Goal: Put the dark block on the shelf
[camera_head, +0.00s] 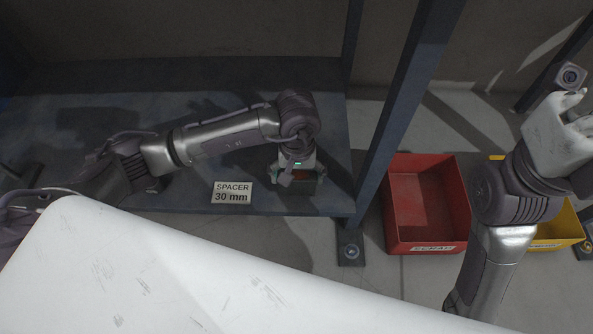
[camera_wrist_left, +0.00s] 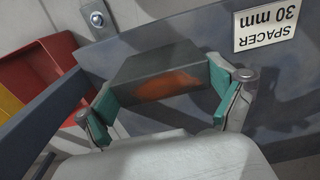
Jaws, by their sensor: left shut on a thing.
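The dark block (camera_wrist_left: 155,75), grey with an orange-red patch on its face, is between the green pads of my left gripper (camera_wrist_left: 162,98) in the left wrist view. In the head view my left gripper (camera_head: 297,178) is shut on it over the front right part of the grey-blue shelf (camera_head: 332,130); the block is mostly hidden there. I cannot tell whether the block touches the shelf. My right gripper (camera_head: 560,130), white, is raised at the right edge of the head view, away from the shelf; its fingers are partly cut off.
A label reading "SPACER 30 mm" (camera_head: 232,193) is at the shelf's front edge. A dark upright post (camera_head: 405,100) stands just right of the shelf. A red bin (camera_head: 427,205) and a yellow bin (camera_head: 568,222) stand on the floor further right.

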